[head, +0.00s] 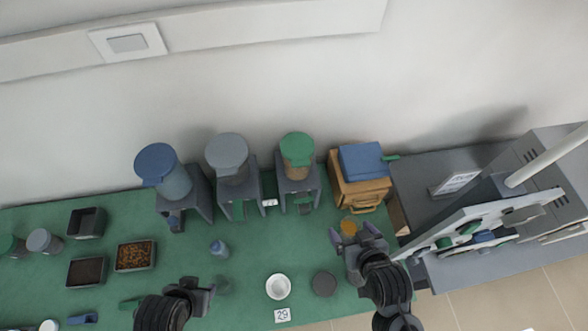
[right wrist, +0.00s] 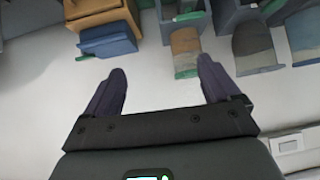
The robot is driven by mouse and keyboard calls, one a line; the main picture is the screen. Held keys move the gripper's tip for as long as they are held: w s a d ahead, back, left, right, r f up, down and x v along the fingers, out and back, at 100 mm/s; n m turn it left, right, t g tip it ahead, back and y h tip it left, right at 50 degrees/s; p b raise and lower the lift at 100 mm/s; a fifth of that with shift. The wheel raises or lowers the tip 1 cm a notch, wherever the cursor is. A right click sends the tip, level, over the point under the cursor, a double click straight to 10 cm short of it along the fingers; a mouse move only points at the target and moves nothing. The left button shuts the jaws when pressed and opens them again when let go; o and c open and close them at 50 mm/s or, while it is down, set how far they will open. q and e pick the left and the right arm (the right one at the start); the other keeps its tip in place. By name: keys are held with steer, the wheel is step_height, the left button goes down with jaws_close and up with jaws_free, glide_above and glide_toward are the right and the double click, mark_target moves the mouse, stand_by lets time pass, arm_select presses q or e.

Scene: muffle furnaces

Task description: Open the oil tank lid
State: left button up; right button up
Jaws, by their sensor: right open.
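An orange-brown box (head: 362,194) with a blue lid (head: 362,160) stands at the back right of the green table; I take it as the oil tank. The lid looks shut, and a green handle (head: 390,158) sticks out at its right. The box also shows in the right wrist view (right wrist: 97,19), with its blue lid (right wrist: 107,42) and green handle (right wrist: 87,58). My right gripper (head: 356,234) is open and empty, in front of the box and apart from it. My left gripper (head: 200,294) is low at the front; its jaw opening is unclear.
Three lidded canisters, blue (head: 157,165), grey (head: 227,150) and green (head: 297,147), stand on grey stands left of the box. A small orange item (head: 348,227) lies near my right gripper. A white bowl (head: 278,287) and dark disc (head: 324,284) are at the front. A furnace (head: 485,240) stands right.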

steer(key=w+a+f+t+b, duration=0.3)
steer(key=w+a+t+b, duration=0.2)
steer(key=w+b, duration=0.2)
steer(key=t+b, duration=0.3)
steer(key=b, duration=0.3)
glide_toward(301, 166)
steer(key=w, duration=0.5)
steer(key=w+p, duration=0.1)
steer(key=w, duration=0.1)
steer(key=shift+w+a+f, duration=0.15)
steer(key=shift+w+a, duration=0.05)
steer(key=shift+a, duration=0.05)
steer(key=shift+w, duration=0.65)
